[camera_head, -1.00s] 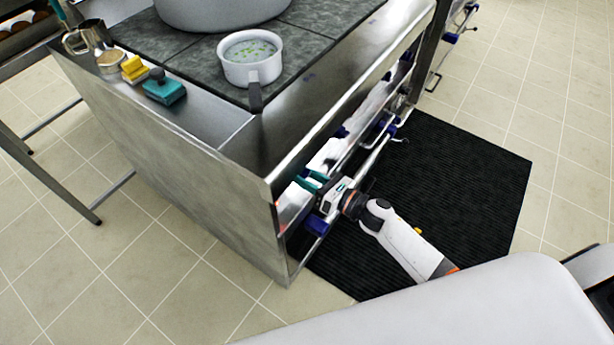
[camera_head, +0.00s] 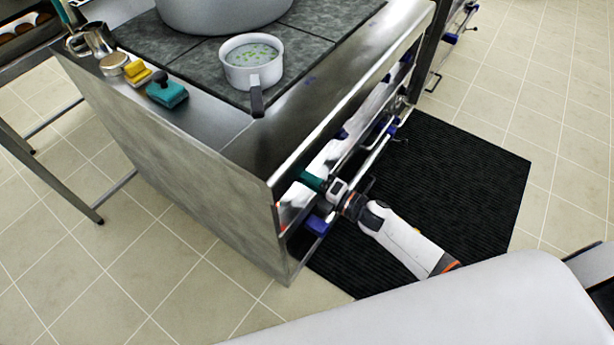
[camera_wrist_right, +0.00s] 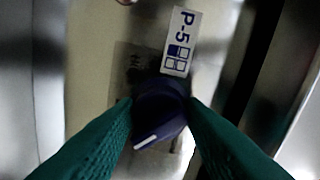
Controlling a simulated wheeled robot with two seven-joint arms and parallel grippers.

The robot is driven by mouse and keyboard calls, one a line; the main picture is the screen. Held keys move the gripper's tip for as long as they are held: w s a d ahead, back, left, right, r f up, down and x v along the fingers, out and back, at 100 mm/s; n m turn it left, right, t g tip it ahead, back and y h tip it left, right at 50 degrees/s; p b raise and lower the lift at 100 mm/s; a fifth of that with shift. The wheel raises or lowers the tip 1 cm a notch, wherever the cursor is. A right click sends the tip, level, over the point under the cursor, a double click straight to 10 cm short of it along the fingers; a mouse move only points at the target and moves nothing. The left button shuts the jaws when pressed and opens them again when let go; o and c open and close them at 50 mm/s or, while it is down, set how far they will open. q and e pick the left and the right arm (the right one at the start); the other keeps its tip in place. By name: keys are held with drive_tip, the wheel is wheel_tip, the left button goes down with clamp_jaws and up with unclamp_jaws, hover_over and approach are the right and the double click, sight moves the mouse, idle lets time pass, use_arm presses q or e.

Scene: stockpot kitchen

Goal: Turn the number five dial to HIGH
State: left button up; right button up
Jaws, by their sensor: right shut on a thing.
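The number five dial (camera_wrist_right: 160,108) is a dark blue knob with a white pointer line, below a label reading P-5 (camera_wrist_right: 181,42) in the right wrist view. The pointer is aimed toward the lower left of that view. My right gripper (camera_wrist_right: 160,112) has its two green fingers on either side of the knob and is shut on it. In the head view my right gripper (camera_head: 314,181) is at the stove's front panel, with the dial hidden behind its fingers. Dial markings beside the knob are too dark to read. My left gripper is not in view.
Blue-ended rails (camera_head: 372,150) run along the front below the panel. A black mat (camera_head: 460,180) covers the floor.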

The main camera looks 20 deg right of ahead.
drive_tip(key=m+p, duration=0.3)
drive_tip(key=m, duration=1.4)
drive_tip(key=shift+d+r, duration=0.1)
drive_tip(key=shift+m, duration=0.4)
drive_tip(key=o, duration=1)
drive_tip(key=v, duration=1.2)
